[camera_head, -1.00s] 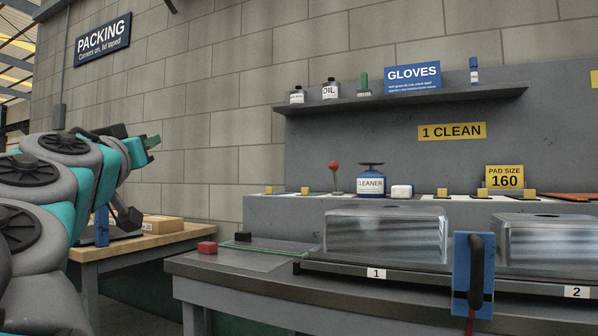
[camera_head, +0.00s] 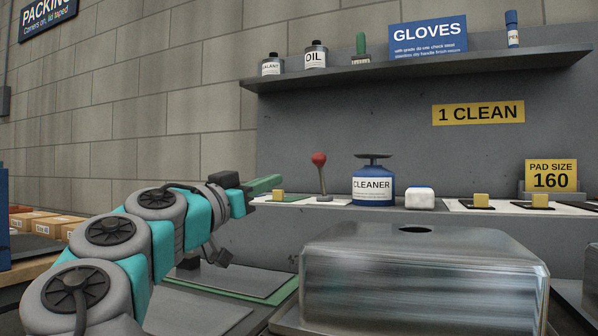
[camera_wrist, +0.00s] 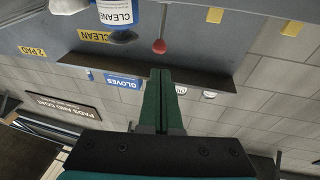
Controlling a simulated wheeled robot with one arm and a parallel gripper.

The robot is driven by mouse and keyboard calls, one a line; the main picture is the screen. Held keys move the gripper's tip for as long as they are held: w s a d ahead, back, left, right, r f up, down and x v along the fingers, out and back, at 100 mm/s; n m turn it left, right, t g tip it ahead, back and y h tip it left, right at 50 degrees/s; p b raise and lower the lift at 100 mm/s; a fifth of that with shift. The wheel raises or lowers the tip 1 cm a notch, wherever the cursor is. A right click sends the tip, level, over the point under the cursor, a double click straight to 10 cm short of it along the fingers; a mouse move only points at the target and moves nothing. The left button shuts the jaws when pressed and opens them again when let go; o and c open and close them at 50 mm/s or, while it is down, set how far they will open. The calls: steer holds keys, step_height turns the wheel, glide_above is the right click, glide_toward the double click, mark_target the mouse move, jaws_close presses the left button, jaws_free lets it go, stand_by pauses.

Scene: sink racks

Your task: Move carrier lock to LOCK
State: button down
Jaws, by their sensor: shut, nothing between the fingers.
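A lever with a red ball knob (camera_head: 319,159) stands on the back ledge, left of the blue cleaner bottle, and leans slightly. No LOCK marking is readable, and I cannot tell for sure that this lever is the carrier lock. The red knob also shows in the wrist view (camera_wrist: 159,46), just beyond my fingertips. My gripper (camera_head: 280,180) has green fingers, is shut and empty, and points right at about ledge height, left of the lever. In the wrist view the closed fingers (camera_wrist: 160,72) are apart from the knob in the picture.
The cleaner bottle (camera_head: 373,188) and a white block (camera_head: 419,198) stand right of the lever. A yellow block (camera_head: 278,195) sits by my fingertips. A large metal sink cover (camera_head: 420,275) fills the front. A shelf (camera_head: 420,68) with bottles hangs above.

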mark_target(315, 161)
steer(key=p+x, duration=0.1)
steer(key=x, duration=1.2)
steer(key=shift+w+r+p, duration=0.1)
steer(key=shift+r+p, duration=0.05)
steer(key=shift+p, duration=0.15)
steer(key=shift+d+r, duration=0.1)
